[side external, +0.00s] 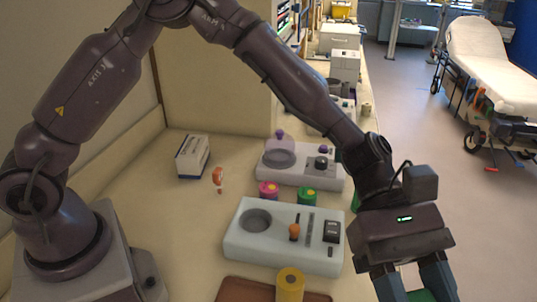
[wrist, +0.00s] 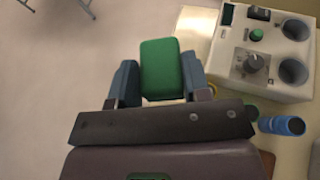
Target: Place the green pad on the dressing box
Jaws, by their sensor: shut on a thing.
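The green pad (wrist: 162,68) is held between the two fingers of my gripper (wrist: 158,82) in the wrist view. In the side view, my gripper (side external: 415,287) is low at the right, and only a sliver of the green pad (side external: 420,295) shows between the fingers at the bottom edge. Behind the pad in the wrist view is grey floor, beside the counter edge. A small white carton with dark print (side external: 192,157), which looks like the dressing box, stands at the back left of the counter, far from my gripper. The wrist view does not show it.
A pale device with a round recess (side external: 236,240) lies mid-counter, with a similar one (side external: 330,180) behind it. Pink (side external: 268,190) and green (side external: 307,196) rolls stand between them. A yellow roll (side external: 290,284) stands by a brown tray (side external: 235,289). A small orange-white item (side external: 218,178) is near the carton.

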